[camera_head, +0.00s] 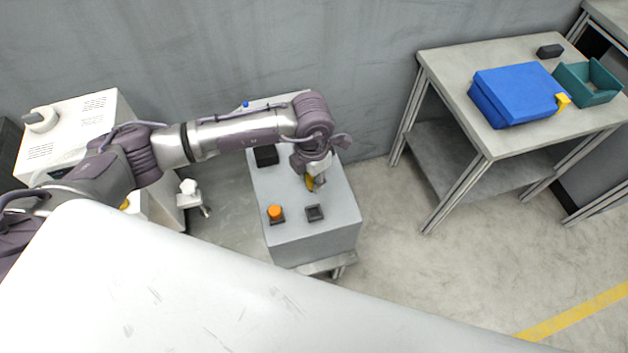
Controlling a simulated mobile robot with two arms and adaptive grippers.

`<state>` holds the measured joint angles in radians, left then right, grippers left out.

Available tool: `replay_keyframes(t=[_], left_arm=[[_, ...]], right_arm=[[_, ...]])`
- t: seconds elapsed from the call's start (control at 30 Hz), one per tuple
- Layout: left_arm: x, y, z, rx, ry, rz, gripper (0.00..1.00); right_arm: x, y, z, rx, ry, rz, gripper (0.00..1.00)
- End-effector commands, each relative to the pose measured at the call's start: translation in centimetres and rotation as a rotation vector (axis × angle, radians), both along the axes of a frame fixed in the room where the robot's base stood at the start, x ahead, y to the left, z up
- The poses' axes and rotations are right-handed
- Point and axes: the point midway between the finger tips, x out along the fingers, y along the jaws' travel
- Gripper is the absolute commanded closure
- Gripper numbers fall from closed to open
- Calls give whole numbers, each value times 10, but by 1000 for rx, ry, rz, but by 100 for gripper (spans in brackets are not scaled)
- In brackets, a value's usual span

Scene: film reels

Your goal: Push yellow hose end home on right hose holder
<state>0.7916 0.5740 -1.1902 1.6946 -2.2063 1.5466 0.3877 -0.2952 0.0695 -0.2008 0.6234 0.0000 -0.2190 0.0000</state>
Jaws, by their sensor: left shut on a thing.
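My left gripper (317,184) is over the grey box-shaped stand (337,232), fingers pointing down. It is shut on the yellow hose end (310,183), which is partly hidden by the fingers. A dark square holder (314,213), seemingly the right hose holder, is on the stand's top, just in front of the gripper. The yellow hose end appears apart from it, though its exact height is hard to tell. An orange piece (275,211) sits on another dark holder to the left. My right gripper is not in view.
A black block (266,156) is on the stand's back left, partly behind my left arm. A white machine (75,128) stands left. A table (520,138) at right bears a blue case (515,94) and teal bin (588,82). Floor between stand and table is clear.

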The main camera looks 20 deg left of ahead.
Motion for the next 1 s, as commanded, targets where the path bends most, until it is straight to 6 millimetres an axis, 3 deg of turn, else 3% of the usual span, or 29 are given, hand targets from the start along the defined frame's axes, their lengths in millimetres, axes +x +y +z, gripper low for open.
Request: replay_keyframes(t=[0.17, 0.47, 1.0], left_arm=[[0, -3, -13, 5, 3, 149, 100], [0, -3, -31, 5, 4, 160, 100], [0, -2, -96, 6, 3, 159, 100]], right_arm=[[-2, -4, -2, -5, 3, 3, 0], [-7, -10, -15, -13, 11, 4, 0], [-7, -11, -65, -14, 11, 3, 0]])
